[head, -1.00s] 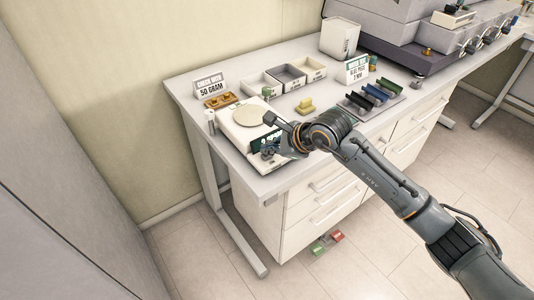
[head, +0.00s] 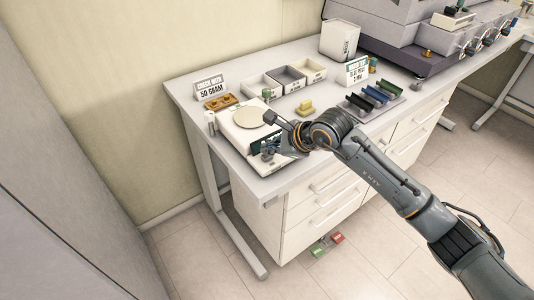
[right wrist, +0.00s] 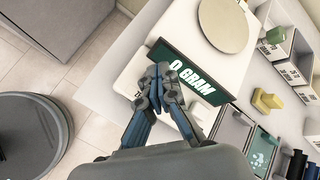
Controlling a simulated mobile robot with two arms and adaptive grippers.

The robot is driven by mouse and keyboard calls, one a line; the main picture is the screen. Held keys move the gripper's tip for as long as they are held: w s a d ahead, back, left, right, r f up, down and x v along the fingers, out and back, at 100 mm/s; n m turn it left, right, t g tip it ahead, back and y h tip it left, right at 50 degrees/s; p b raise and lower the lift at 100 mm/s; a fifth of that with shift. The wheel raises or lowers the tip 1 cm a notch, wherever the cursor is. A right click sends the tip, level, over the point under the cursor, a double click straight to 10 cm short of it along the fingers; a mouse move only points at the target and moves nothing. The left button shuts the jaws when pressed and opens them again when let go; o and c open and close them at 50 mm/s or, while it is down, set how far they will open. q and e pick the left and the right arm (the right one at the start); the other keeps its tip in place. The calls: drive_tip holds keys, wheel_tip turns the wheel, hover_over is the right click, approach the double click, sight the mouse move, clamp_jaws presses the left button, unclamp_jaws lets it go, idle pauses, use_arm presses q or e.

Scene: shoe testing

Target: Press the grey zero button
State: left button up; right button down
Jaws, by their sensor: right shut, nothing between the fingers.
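The white scale (head: 236,128) stands at the near left corner of the table, with a round pale plate (head: 249,116) on top. In the right wrist view the scale's dark green display (right wrist: 187,72) reads "0 GRAM". My right gripper (head: 268,153) is shut and empty, over the front of the scale beside the display. In the right wrist view its fingertips (right wrist: 160,72) overlap the left end of the display. I cannot make out the grey zero button; the gripper covers part of the scale's front. Whether the fingertips touch the scale is unclear. My left gripper is not in view.
A "50 GRAM" sign (head: 211,87) and a wooden block with brass weights (head: 221,102) stand behind the scale. Bins (head: 289,78), a yellow piece (head: 304,107) and a rack of coloured holders (head: 374,103) lie to the right. Red and green pieces (head: 327,243) are on the floor.

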sight(269, 157)
drive_tip(key=shift+r, duration=0.35)
drive_tip(key=shift+r+p, duration=1.1)
drive_tip(key=shift+r, duration=1.45)
